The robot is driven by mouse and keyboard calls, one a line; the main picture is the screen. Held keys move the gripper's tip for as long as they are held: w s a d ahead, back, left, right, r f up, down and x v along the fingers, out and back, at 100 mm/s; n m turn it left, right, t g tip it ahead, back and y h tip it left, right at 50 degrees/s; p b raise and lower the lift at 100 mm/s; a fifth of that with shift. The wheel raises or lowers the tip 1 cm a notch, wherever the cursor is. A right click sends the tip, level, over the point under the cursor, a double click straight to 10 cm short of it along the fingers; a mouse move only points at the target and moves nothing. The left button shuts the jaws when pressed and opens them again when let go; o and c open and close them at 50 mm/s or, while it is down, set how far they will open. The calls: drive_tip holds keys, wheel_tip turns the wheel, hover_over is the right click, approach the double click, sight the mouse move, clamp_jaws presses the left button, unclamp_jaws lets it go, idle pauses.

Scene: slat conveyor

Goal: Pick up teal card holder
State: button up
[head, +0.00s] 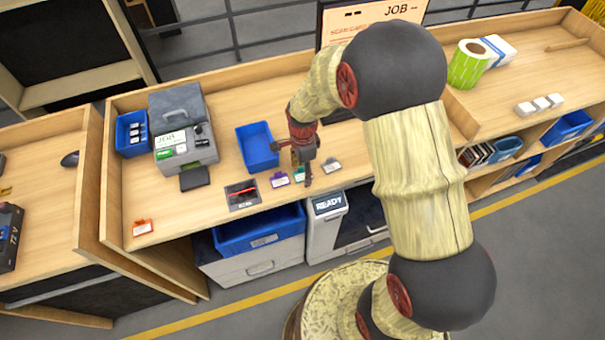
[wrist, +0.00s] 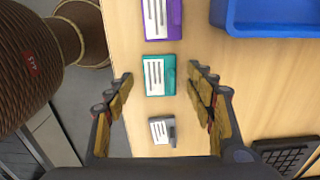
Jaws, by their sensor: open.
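The teal card holder (wrist: 160,75), with a white card in it, lies flat on the wooden bench. In the wrist view it is between and a little beyond the tips of my gripper (wrist: 158,88). My gripper is open and empty, with one finger on each side. In the head view my gripper (head: 307,172) is over the bench near its front edge, and the teal card holder (head: 299,174) shows only partly beside the fingers. I cannot tell the exact height of the fingers above it.
A purple card holder (wrist: 162,18) and a grey one (wrist: 162,130) lie on either side of the teal one. An empty blue tray (head: 257,146) stands behind. A dark mat with a red item (head: 242,194) and an orange-red holder (head: 143,228) lie further left. The bench's front edge is close.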

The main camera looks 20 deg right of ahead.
drive_tip(key=shift+c, duration=0.8)
drive_tip(key=c, duration=1)
drive_tip(key=shift+o, duration=0.2)
drive_tip(key=shift+r, duration=0.1)
